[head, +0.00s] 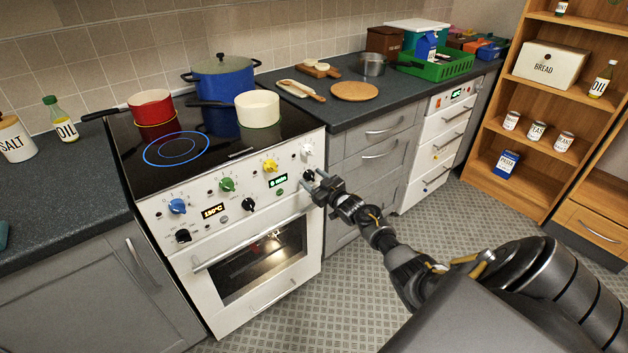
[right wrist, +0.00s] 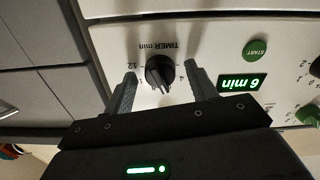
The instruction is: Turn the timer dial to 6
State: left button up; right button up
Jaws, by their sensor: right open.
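The timer dial (right wrist: 160,72) is a black knob on the white stove panel, under upside-down "TIMER min" lettering in the right wrist view. Its 12 and 4 marks show at its sides; its pointer end is toward the gripper, and the mark there is too small to read. The green timer display (right wrist: 241,82) reads 6 min, upside down. My right gripper (right wrist: 160,82) is open, one finger on each side of the dial; I cannot tell whether they touch it. In the head view, the right gripper (head: 313,181) is at the panel's right end, partly covering the dial. My left gripper is out of view.
The green START button (right wrist: 256,50) is beside the display. Blue, green and yellow knobs line the stove panel (head: 240,202). A blue pot (head: 222,78), red pan (head: 151,106) and cream pan (head: 257,107) stand on the hob. The floor before the stove is clear.

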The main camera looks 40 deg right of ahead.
jog(key=s, duration=1)
jog(key=shift+s+p, duration=0.4)
jog(key=shift+a, duration=0.1)
